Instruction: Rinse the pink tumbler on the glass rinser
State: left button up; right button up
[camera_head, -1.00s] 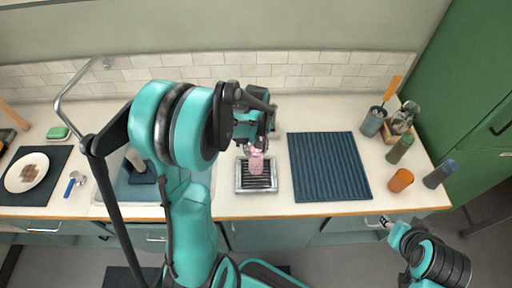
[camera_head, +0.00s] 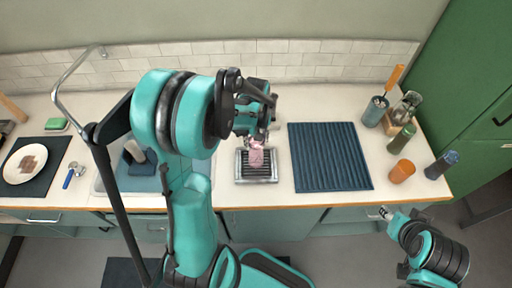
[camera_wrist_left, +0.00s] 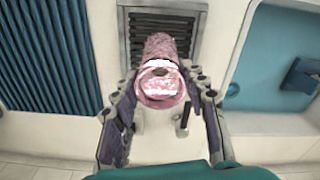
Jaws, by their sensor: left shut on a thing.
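The pink tumbler (camera_head: 257,154) is over the glass rinser (camera_head: 256,180), a dark slatted grate in a pale metal frame set on the counter. My left gripper (camera_head: 257,138) is shut on the tumbler; my arm partly hides the fingers in the head view. In the left wrist view, the fingers of my left gripper (camera_wrist_left: 161,108) lie on both sides of the tumbler (camera_wrist_left: 161,85), with the rinser's slats (camera_wrist_left: 135,24) behind it. I cannot tell whether the tumbler touches the grate. My right gripper (camera_head: 385,212) is small, near the counter's front edge, its fingers unclear.
A ribbed blue mat (camera_head: 330,158) lies right of the rinser.

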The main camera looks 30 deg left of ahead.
pick_arm(q)
jog(key=shift+f+b, duration=0.45)
jog(key=shift+f, duration=0.1)
dwell(1.4)
jog(key=shift+r+p, duration=2.6)
jog(key=shift+r, duration=1)
jog(key=shift+s+f, duration=0.15)
